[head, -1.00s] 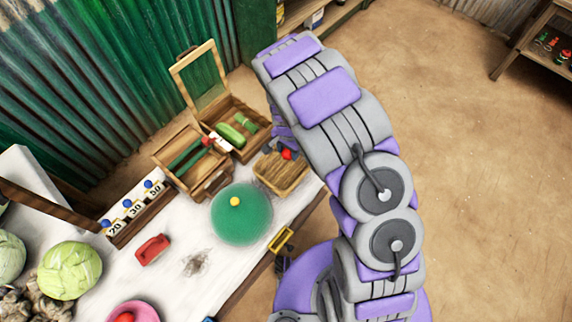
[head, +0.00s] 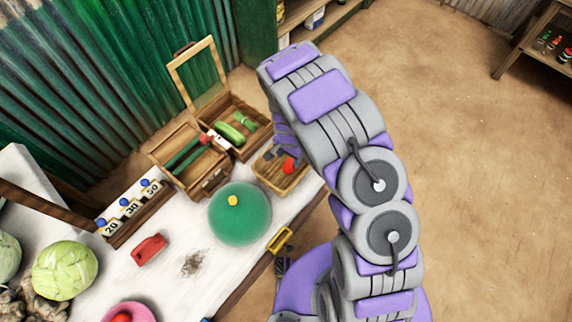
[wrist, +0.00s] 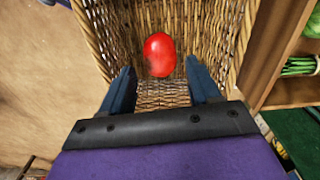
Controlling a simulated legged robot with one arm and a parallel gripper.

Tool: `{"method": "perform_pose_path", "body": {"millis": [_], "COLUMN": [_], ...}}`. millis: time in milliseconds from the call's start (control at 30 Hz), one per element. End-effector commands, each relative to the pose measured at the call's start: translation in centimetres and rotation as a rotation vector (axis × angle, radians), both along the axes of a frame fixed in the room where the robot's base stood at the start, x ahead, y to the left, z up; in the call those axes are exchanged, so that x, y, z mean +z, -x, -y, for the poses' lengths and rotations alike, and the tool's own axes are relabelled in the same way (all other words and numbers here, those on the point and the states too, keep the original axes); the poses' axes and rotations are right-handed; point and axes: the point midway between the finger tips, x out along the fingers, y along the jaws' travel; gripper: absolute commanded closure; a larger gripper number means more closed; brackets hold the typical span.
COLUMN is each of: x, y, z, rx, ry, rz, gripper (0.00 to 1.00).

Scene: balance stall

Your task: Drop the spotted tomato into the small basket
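The red tomato (wrist: 159,55) is inside the small wicker basket (wrist: 222,35) in the wrist view; any spots on it are too small to make out. It also shows in the head view (head: 289,166), within the rim of the basket (head: 268,181) at the table's edge. My gripper (wrist: 160,66) is open above the basket, its two dark blue fingers spread with a gap on each side of the tomato. In the head view my gripper (head: 282,154) is partly hidden by my arm.
A wooden box with compartments (head: 211,182) holding green vegetables stands beside the basket. Cabbages (head: 64,270) lie at the left.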

Motion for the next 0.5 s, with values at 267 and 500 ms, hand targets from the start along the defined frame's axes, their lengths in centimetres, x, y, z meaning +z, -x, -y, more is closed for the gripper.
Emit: {"method": "perform_pose_path", "body": {"millis": [267,500], "x": [-0.03,0.37], "y": [-0.01,-0.04], "z": [-0.21,-0.18], "rx": [0.000,0.000], "ry": [0.002,0.002], "rz": [0.000,0.001], "gripper": [0.20,0.20]}}
